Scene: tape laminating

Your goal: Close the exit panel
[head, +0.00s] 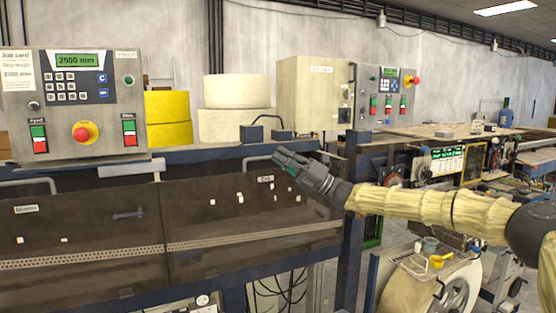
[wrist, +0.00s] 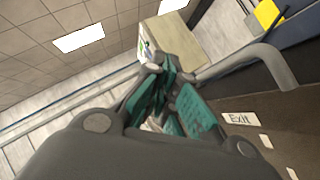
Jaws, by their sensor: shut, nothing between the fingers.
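The exit panel (head: 225,225) is the right one of two dark brown, see-through panels on the front of the machine. Its "Exit" label (head: 265,179) is near its upper edge and also shows in the wrist view (wrist: 240,118). A grey bent handle (wrist: 262,62) rises beside the label, right of my fingers in the wrist view. My gripper (head: 283,157) is shut and empty, at the panel's upper edge near the handle. In the wrist view my gripper (wrist: 165,66) has its teal pads together. I cannot tell whether it touches the handle.
The left panel (head: 80,235) hangs beside the exit panel. A blue frame post (head: 352,210) stands right of the panel, close to my arm. Control boxes (head: 80,105) and white rolls (head: 235,105) stand behind the top rail. A white wheel-like roll (head: 450,290) is low at right.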

